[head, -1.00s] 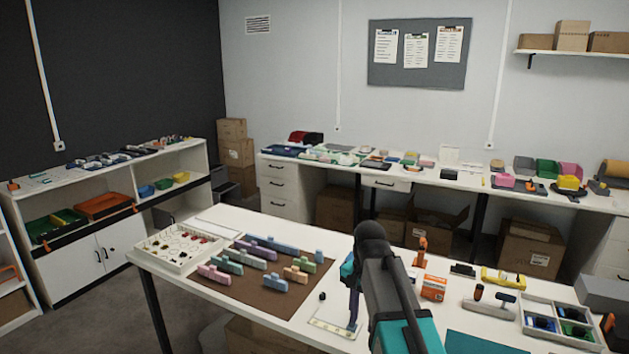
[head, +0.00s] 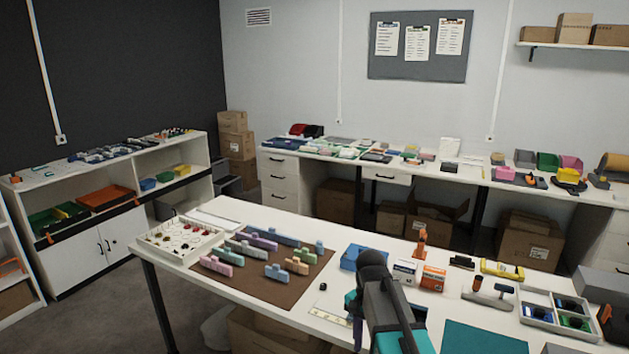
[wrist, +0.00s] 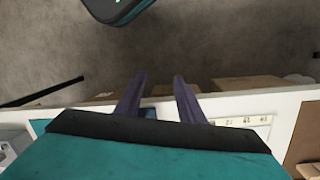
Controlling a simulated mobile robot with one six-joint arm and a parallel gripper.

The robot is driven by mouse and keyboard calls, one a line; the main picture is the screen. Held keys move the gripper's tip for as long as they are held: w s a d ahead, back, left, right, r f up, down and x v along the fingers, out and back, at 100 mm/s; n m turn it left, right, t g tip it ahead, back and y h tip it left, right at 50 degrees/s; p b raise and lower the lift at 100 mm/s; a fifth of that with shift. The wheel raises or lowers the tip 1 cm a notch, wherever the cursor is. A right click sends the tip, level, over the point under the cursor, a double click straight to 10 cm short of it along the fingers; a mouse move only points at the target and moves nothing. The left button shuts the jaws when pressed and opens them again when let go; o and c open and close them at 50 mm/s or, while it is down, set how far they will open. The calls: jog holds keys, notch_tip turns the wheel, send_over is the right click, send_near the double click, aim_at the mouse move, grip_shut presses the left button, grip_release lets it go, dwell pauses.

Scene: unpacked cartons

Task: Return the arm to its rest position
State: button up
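My arm (head: 378,285), dark grey with teal parts, is folded low over the near edge of the long white table (head: 215,283) in the head view. In the wrist view my gripper (wrist: 154,78) has its two purple fingers spread apart, with nothing held between them. The fingers point out past the table edge, with grey floor beyond. In the head view the fingers are mostly hidden by my arm.
A brown mat (head: 300,290) with several pastel blocks lies left of my arm. A blue item (head: 352,257), a white box (head: 404,271) and an orange box (head: 433,278) stand behind it. A divided tray (head: 540,322) is at right. A marked white card (head: 328,317) lies close by.

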jog(key=s+d+f+n+g, duration=0.1)
jog(key=s+f+n, duration=0.3)
jog(key=s+f, duration=1.2)
jog(key=s+d+f+n+g, duration=0.2)
jog(key=s+f+n, duration=0.2)
jog(key=s+f, duration=1.3)
jog(key=shift+s+f+n+g, duration=0.25)
jog(key=shift+f+n+g, duration=0.15)
jog(key=shift+f, duration=1.65)
